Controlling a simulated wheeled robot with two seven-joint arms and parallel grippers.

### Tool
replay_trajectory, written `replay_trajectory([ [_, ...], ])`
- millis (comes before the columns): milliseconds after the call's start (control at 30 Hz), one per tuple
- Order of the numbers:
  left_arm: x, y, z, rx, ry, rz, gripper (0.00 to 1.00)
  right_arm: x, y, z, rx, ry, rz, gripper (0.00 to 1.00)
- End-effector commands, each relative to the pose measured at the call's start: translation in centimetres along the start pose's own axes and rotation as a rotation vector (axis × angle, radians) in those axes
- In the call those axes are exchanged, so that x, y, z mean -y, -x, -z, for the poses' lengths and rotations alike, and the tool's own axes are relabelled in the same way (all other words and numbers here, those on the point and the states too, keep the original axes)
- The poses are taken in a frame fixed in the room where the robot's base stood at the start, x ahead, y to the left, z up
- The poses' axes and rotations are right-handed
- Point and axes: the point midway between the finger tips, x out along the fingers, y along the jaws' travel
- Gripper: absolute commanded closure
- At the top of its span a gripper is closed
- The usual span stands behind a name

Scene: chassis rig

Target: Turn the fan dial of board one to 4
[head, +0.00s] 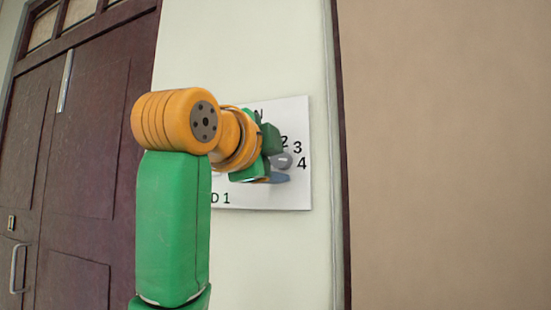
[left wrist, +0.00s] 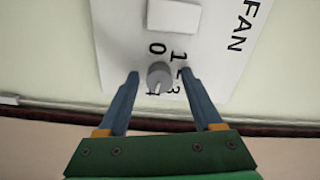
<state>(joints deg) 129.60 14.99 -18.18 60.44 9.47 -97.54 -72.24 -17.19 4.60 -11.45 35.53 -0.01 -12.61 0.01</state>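The fan dial is a small grey round knob (left wrist: 159,74) on a white board (left wrist: 225,70) marked FAN, with digits around it. In the head view the dial (head: 283,160) shows beside the 2, 3 and 4; the board (head: 296,192) is on the wall, its lower text partly hidden, ending in "D 1". My left gripper (left wrist: 160,73) is open, its blue fingers on either side of the dial with gaps visible. A pale mark on the knob faces the bottom of the wrist view; its exact digit is unclear. My right gripper is not in view.
A white rectangular part (left wrist: 173,16) stands on the board near the dial. A dark door (head: 95,150) is at the left, and a dark vertical trim (head: 341,150) runs right of the board. My left arm hides much of the board's left side.

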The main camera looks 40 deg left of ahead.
Motion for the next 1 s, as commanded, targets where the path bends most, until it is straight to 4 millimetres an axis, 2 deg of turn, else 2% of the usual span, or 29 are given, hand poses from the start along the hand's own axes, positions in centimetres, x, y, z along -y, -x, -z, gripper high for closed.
replay_trajectory([
  [200, -0.1, 0.4, 0.0, 0.0, 0.001, 0.001, 0.33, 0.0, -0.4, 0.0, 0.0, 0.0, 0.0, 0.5],
  [433, -0.4, 5.2, 0.0, -0.001, 0.0, 0.003, 0.33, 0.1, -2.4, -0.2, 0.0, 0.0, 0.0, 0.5],
  [567, -0.1, 6.8, 0.0, -0.001, 0.0, 0.002, 0.33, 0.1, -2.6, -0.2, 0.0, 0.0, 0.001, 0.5],
  [1000, 0.0, 7.1, 0.1, 0.0, 0.0, -0.001, 0.33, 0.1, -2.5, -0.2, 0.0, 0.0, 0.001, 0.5],
])
